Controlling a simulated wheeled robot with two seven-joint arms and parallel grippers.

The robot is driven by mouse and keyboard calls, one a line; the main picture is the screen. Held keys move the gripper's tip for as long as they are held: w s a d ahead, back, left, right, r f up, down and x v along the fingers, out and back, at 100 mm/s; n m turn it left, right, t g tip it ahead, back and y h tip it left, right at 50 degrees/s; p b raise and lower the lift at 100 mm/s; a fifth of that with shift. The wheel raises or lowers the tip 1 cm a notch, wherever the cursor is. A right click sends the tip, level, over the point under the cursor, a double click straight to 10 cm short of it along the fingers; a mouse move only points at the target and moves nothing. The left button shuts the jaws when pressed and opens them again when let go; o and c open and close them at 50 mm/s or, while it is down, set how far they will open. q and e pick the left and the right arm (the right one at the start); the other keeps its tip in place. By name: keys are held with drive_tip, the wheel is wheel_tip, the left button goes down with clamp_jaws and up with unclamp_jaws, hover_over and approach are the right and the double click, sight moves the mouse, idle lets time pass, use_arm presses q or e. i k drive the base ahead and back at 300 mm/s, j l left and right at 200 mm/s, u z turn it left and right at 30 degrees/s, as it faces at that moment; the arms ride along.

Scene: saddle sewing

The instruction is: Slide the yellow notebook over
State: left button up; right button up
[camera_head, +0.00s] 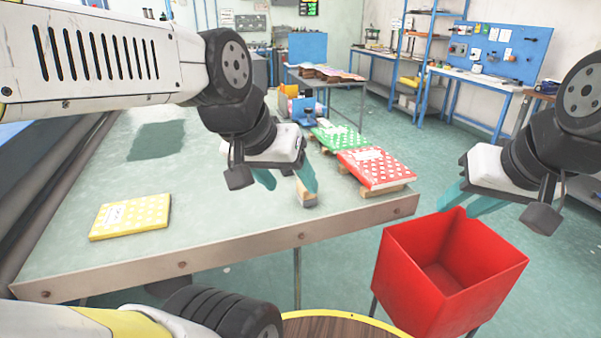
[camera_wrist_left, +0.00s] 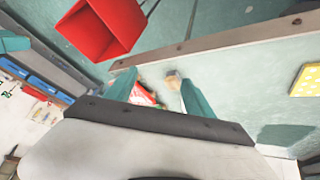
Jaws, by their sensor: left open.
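The yellow notebook (camera_head: 131,217) with pale dots and a white label lies flat on the table at the front left. It also shows at the right edge of the left wrist view (camera_wrist_left: 306,80). My left gripper (camera_head: 287,180) is open and empty above the table, to the right of the notebook and clear of it. Its two teal fingers stand apart in the left wrist view (camera_wrist_left: 158,88). My right gripper (camera_head: 463,208) is above the red bin's back edge, with its fingers apart and nothing visible between them.
A small wooden block (camera_head: 306,196) is on the table near my left fingers. A red dotted notebook (camera_head: 376,168) and a green one (camera_head: 338,136) rest on wooden supports at the table's right. The table's middle is clear.

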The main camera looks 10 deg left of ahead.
sight(126, 217)
drive_tip(key=u, duration=1.95)
drive_tip(key=i, duration=0.6)
drive_tip(key=z, duration=0.05)
